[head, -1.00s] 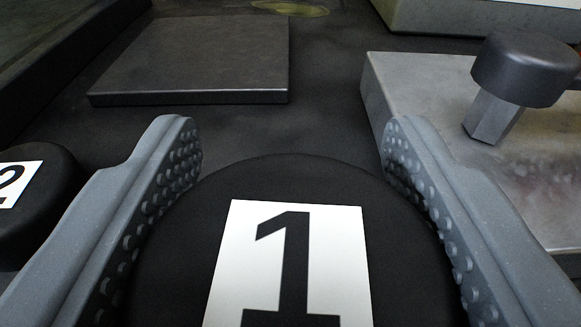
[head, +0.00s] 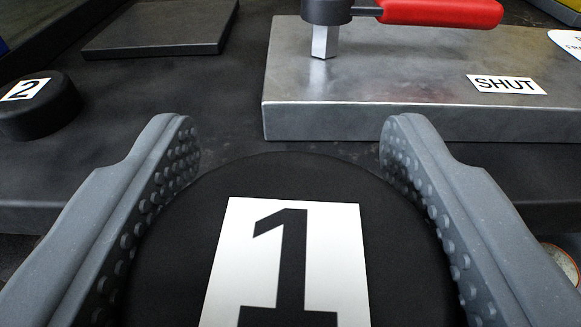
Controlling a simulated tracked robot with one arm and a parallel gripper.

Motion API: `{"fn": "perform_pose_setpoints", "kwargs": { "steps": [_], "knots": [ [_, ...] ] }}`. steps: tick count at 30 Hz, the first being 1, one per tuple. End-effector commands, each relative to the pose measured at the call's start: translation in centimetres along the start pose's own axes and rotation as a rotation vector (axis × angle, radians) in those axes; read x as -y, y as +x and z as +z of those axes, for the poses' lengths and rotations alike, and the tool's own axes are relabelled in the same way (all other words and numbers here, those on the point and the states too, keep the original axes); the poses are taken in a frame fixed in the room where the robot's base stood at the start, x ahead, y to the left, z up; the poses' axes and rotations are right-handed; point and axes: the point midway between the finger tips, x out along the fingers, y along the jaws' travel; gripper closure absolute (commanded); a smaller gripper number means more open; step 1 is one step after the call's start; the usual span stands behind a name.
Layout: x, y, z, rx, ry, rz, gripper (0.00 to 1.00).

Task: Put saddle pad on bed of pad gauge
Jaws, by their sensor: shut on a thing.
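My gripper (head: 288,150) is shut on a round black pad (head: 185,235) with a white label marked 1. The pad fills the lower middle of the view between the two studded grey fingers. A second black pad (head: 45,112), labelled 2, sits on the dark bench at the left. I cannot tell which thing in view, if any, is the pad gauge. What lies under the held pad is hidden.
A grey metal block (head: 400,118) with a SHUT label, a post and a red lever (head: 440,12) stands ahead at centre right. A flat dark plate (head: 160,28) lies at the back left. The dark bench top (head: 120,75) is bare between plate and pad 2.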

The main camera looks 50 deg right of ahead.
Motion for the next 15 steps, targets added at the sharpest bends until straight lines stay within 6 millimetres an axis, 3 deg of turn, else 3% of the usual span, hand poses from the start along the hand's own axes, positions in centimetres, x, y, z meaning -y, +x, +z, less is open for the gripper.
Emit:
{"fn": "perform_pose_setpoints", "kwargs": {
  "steps": [8,11,15],
  "knots": [
    [0.5,-0.4,-0.2,-0.002,-0.002,-0.01,0.75],
    [2.4,-0.6,-0.4,-0.001,-0.006,-0.038,0.75],
    [7.0,-1.3,-0.8,0.001,-0.018,-0.104,0.75]
  ]
}}
